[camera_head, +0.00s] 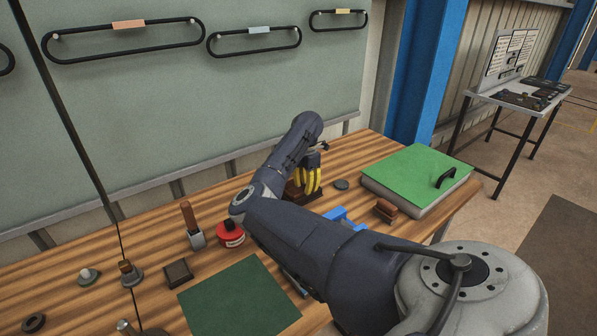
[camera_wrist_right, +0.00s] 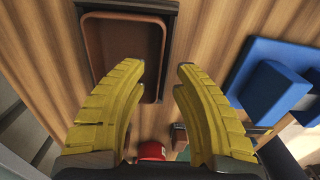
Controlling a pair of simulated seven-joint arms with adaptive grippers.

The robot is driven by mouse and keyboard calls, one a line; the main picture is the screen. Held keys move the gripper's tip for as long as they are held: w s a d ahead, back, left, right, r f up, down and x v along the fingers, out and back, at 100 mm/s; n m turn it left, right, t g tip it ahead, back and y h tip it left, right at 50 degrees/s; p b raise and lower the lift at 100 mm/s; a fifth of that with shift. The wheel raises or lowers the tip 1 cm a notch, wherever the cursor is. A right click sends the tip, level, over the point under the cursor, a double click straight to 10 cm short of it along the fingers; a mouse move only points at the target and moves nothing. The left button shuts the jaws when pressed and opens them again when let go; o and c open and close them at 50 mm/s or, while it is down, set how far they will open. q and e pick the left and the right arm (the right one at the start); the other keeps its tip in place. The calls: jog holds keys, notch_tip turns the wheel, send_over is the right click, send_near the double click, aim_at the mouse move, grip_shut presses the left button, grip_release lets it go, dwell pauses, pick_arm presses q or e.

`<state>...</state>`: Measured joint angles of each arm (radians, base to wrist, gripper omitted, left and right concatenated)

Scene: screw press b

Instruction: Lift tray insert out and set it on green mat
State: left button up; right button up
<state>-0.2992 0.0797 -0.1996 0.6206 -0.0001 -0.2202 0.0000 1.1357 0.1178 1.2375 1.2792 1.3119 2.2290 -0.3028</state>
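The tray insert (camera_wrist_right: 122,45) is a shallow reddish-brown tray sitting in a dark holder in the right wrist view. In the head view only a brown part (camera_head: 293,190) shows beside my gripper; my arm hides much of that area. My right gripper (camera_head: 313,180) has yellow fingers pointing down there. In the right wrist view the gripper (camera_wrist_right: 157,68) is open, with a wide gap and nothing gripped. Its left finger overlaps the tray's near part; its right finger lies right of the holder. The green mat (camera_head: 240,299) lies bare at the front of the bench. My left gripper is not seen.
A green-topped box (camera_head: 416,178) with a black handle stands at the bench's right. A blue block (camera_wrist_right: 274,88) is right of the gripper. A red round container (camera_head: 230,234), a wooden-handled tool (camera_head: 191,225) and a dark square block (camera_head: 178,273) stand near the mat.

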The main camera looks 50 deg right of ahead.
jog(key=shift+f, duration=1.25)
grip_shut()
